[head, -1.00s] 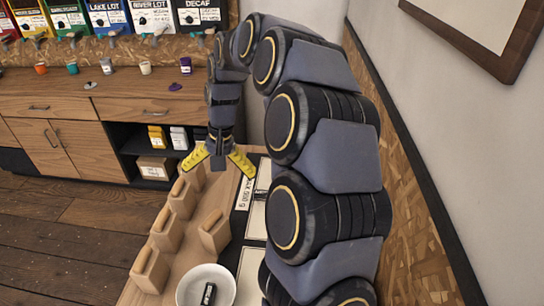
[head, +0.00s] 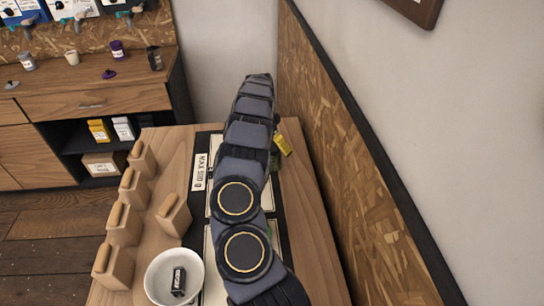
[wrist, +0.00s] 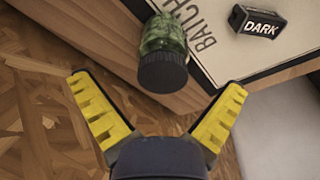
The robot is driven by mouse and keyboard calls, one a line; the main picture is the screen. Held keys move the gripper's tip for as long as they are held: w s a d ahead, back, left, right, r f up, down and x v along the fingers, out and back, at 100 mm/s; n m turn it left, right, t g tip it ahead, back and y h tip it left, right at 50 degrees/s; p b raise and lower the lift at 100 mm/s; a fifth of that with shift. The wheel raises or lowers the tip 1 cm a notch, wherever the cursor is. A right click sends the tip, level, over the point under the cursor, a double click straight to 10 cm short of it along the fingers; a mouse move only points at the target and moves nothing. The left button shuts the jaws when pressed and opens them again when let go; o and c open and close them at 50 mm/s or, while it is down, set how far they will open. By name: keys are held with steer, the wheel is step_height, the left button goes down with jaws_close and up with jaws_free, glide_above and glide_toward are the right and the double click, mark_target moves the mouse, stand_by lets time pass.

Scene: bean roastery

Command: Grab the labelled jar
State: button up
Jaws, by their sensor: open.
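A jar with green contents and a dark lid (wrist: 163,68) is at the top middle of the wrist view, its lid towards me. I cannot see a label on it. My gripper (wrist: 158,86) is open and empty, its two yellow fingers spread wide, with the jar's lid between and just beyond the fingertips. I cannot tell whether a finger touches the jar. In the head view my arm hides most of the gripper; one yellow finger (head: 283,145) shows at the right of the arm. The jar is largely or wholly hidden there.
A pale panel marked BATCH (wrist: 215,45) and a black DARK block (wrist: 258,21) lie near the jar. Several wooden blocks (head: 123,222) and a white bowl (head: 158,262) holding a black block stand on the table's left. An OSB-panelled wall (head: 340,150) runs close along the right.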

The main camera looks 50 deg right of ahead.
steer(key=shift+w+d+f, duration=0.1)
steer(key=shift+d+f, duration=0.1)
steer(key=shift+f, duration=0.65)
steer(key=shift+d+f, duration=0.2)
steer(key=shift+f, duration=0.6)
steer(key=shift+w+d+f, duration=0.1)
steer(key=shift+d+f, duration=0.1)
steer(key=shift+f, duration=0.65)
steer(key=c, duration=1.2)
